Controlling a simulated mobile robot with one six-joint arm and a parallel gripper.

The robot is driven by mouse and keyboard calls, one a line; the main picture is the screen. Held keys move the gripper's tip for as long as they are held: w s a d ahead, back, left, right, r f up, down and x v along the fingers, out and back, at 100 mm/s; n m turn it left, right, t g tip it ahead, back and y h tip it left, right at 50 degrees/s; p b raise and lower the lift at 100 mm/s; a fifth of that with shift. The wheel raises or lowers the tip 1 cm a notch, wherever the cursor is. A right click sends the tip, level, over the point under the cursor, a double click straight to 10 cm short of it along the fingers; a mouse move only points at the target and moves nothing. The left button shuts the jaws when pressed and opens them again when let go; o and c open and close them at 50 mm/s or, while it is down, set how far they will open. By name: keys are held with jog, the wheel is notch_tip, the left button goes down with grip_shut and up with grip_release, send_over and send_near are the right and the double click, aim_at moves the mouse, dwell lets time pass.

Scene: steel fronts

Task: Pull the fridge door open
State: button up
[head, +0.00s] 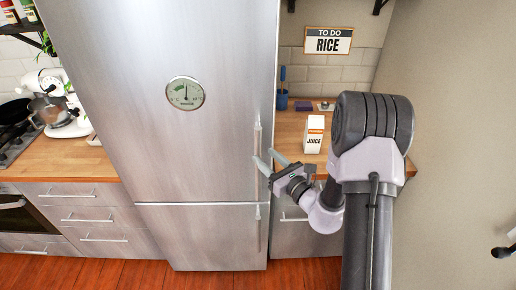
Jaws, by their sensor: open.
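The fridge (165,130) is a tall steel unit in the middle of the head view. Its large upper door looks closed and carries a round dial (185,93). A long vertical door handle (257,160) runs along the upper door's right edge. A shorter handle (258,228) is on the lower door. My gripper (266,162) is open at the lower part of the upper handle, its fingers pointing left. The fingers overlap the handle in the picture; I cannot tell whether they touch it or straddle it.
A wooden counter (290,135) right of the fridge holds a juice carton (314,135). A wall (450,130) stands close on the right. Left of the fridge are drawers (85,215), a counter and a white mixer (62,115). The wooden floor (305,273) in front shows no objects.

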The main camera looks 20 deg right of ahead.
aim_at(260, 152)
jog(key=x, duration=0.4)
jog(key=shift+w+a, duration=0.15)
jog(key=shift+w, duration=0.2)
grip_shut()
dwell(1.1)
